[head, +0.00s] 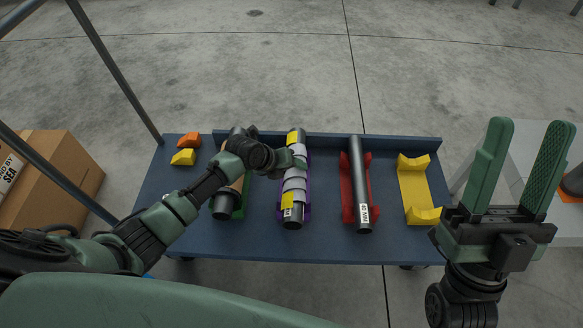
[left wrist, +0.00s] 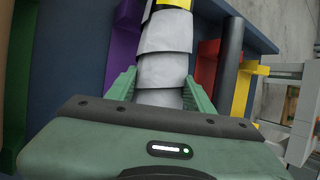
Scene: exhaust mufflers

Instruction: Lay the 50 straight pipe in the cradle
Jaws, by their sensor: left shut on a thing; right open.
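A pipe wrapped in grey bands with yellow ends (head: 294,185) lies over the purple cradle (head: 308,211); I cannot tell if it rests in it or is slightly raised. My left gripper (head: 299,160) is shut on this pipe, with one finger on each side in the left wrist view (left wrist: 160,85). A bare dark pipe (head: 358,180) with a white label lies in the red cradle (head: 347,214). Another dark pipe (head: 221,207), partly hidden by my left arm, lies at the green cradle (head: 240,205). The yellow cradle (head: 414,187) is empty. My right gripper (head: 520,165) is open and empty. I cannot read the pipe sizes.
The blue table (head: 260,246) has a raised back edge. An orange block (head: 189,140) and a yellow block (head: 183,157) lie at its back left. A cardboard box (head: 55,175) stands left. A light table (head: 530,145) stands right, behind my right gripper.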

